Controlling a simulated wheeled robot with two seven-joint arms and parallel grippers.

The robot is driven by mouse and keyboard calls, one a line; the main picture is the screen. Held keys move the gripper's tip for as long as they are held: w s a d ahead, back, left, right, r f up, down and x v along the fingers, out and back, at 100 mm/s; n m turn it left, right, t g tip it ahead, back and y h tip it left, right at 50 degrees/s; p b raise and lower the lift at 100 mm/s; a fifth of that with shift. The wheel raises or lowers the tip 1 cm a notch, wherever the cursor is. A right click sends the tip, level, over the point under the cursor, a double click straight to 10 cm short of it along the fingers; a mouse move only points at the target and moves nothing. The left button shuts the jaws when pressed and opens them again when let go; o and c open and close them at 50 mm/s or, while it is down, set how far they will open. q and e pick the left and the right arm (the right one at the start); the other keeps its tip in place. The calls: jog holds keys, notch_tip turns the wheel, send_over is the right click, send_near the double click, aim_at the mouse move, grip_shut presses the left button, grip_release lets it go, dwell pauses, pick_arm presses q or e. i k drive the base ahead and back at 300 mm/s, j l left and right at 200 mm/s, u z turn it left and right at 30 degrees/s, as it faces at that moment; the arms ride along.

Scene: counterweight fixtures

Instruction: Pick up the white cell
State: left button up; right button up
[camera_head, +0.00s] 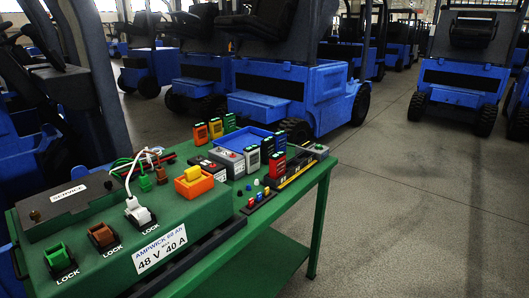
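Several small upright cells with dark tops and green marks stand on the green bench (315,190). A pale grey-white one (252,160), the likeliest white cell, stands near the middle, just in front of the blue tray. A similar greyish cell (267,149) stands right behind it, and a green cell (280,142) behind that. A red cell (277,166) stands in front of them, at the black rack. I cannot tell the pale colours apart surely. Neither of my grippers shows in the head view.
A black rack (295,170) lies right. A green charger box (140,235) with cables fills the near left. Forklifts stand behind; floor right is clear.

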aim_at(251, 153)
jog(key=i+l, duration=0.35)
jog(key=l, duration=0.15)
jog(key=i+l+u, duration=0.1)
jog(key=i+l, duration=0.6)
jog(key=l, duration=0.25)
jog(key=u, duration=0.05)
